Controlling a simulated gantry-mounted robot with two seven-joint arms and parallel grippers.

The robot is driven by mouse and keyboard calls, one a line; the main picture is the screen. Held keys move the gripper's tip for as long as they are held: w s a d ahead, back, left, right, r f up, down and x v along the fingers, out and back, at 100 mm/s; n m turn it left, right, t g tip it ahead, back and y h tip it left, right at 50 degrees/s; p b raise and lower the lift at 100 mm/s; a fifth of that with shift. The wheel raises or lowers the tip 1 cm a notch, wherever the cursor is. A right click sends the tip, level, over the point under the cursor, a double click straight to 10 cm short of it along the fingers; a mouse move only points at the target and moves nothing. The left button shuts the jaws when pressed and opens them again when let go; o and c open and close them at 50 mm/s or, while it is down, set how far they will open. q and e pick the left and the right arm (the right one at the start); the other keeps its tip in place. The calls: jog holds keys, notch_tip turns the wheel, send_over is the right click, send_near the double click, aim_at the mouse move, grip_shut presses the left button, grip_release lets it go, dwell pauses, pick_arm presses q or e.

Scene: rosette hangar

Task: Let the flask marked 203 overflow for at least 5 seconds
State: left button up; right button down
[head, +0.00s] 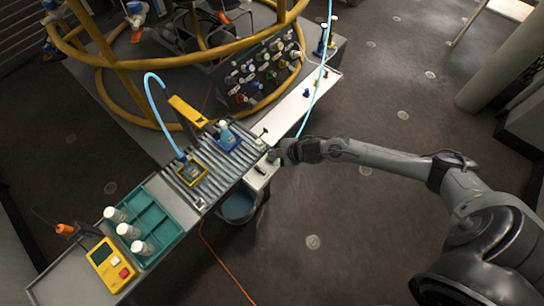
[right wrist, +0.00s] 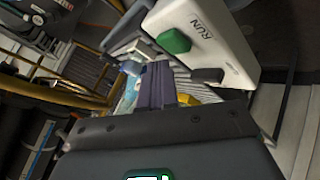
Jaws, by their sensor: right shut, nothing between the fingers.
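A flask (head: 190,171) stands in a yellow frame on the roller conveyor, with the end of a light blue tube (head: 158,105) just above it. A second flask, blue (head: 226,137), stands further along the rollers. No 203 marking is readable on either, and I cannot tell whether liquid spills. My right gripper (head: 279,154) is shut and empty beside a white control box (head: 260,176). In the right wrist view this box (right wrist: 205,45) shows a green button (right wrist: 174,41), the word RUN and a dark button (right wrist: 207,75). I cannot tell whether the fingers touch it. My left gripper is not in view.
A green tray (head: 171,207) holds white bottles left of the rollers (head: 211,162). A yellow box with a red button (head: 110,265) lies at the bench's near end. A blue bucket (head: 238,206) is below the bench. Yellow railings (head: 115,65) and a connector panel (head: 265,68) stand behind.

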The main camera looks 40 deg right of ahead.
jog(key=shift+f, duration=0.25)
dwell(0.4)
jog(key=shift+f, duration=0.2)
jog(key=shift+f+b, duration=0.3)
jog(key=shift+f, duration=0.15)
dwell(6.7)
